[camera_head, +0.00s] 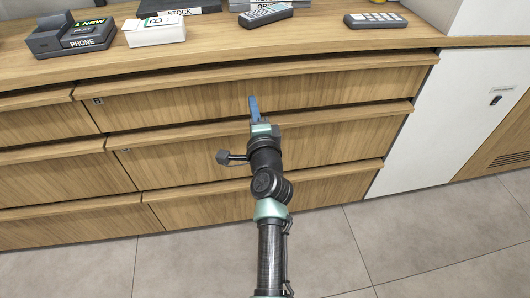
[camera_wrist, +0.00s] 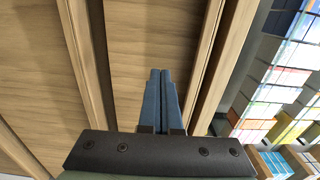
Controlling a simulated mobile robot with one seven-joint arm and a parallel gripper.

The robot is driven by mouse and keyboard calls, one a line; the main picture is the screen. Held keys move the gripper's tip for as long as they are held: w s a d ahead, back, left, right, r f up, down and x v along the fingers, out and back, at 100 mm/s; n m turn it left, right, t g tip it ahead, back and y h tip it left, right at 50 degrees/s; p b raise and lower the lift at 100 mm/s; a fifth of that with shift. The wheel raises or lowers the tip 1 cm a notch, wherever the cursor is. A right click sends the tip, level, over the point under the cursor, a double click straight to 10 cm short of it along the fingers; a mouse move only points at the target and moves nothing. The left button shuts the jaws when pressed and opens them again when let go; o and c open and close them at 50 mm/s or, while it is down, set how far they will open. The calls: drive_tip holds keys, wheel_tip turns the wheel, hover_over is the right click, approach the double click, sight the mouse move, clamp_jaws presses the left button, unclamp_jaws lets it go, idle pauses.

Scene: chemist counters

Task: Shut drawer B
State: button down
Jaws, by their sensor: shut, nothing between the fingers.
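A bank of wooden drawers fronts the counter. The wide top drawer (camera_head: 330,90) looks close to flush, with a narrow dark gap under the countertop. Its small dark label (camera_head: 97,100) is too small to read, so I cannot tell which drawer is B. A middle drawer (camera_head: 340,137) and a bottom drawer (camera_head: 330,188) lie below it. My gripper (camera_head: 253,101) is shut and empty, its blue fingers in front of the top drawer's face. In the wrist view the shut fingers (camera_wrist: 160,75) point towards the wooden fronts; contact cannot be judged.
On the countertop (camera_head: 225,38) stand a phone dock (camera_head: 70,36), a white box (camera_head: 153,30), a remote (camera_head: 266,14) and a keypad (camera_head: 375,20). A white cabinet door (camera_head: 460,115) is to the right. The tiled floor (camera_head: 410,235) in front is clear.

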drive_tip(key=p+v, duration=0.2)
drive_tip(key=v, duration=0.8)
wheel_tip(320, 180, up, 25)
drive_tip(key=s+n+t, duration=0.2)
drive_tip(key=n+t, duration=0.2)
drive_tip(key=n, duration=0.6)
drive_tip(key=s+d+r+n+t+h+p, duration=0.1)
drive_tip(key=s+d+r+n+t+h, duration=0.2)
drive_tip(key=s+r, duration=0.75)
drive_tip(key=s+d+r+n+t+h, duration=0.25)
drive_tip(key=s+r, duration=0.35)
drive_tip(key=r, duration=0.9)
wheel_tip(320, 180, up, 25)
drive_tip(key=p, duration=2.6)
drive_tip(key=shift+w+a+y, duration=0.3)
drive_tip(key=shift+a+y, duration=0.05)
drive_tip(key=shift+y, duration=0.1)
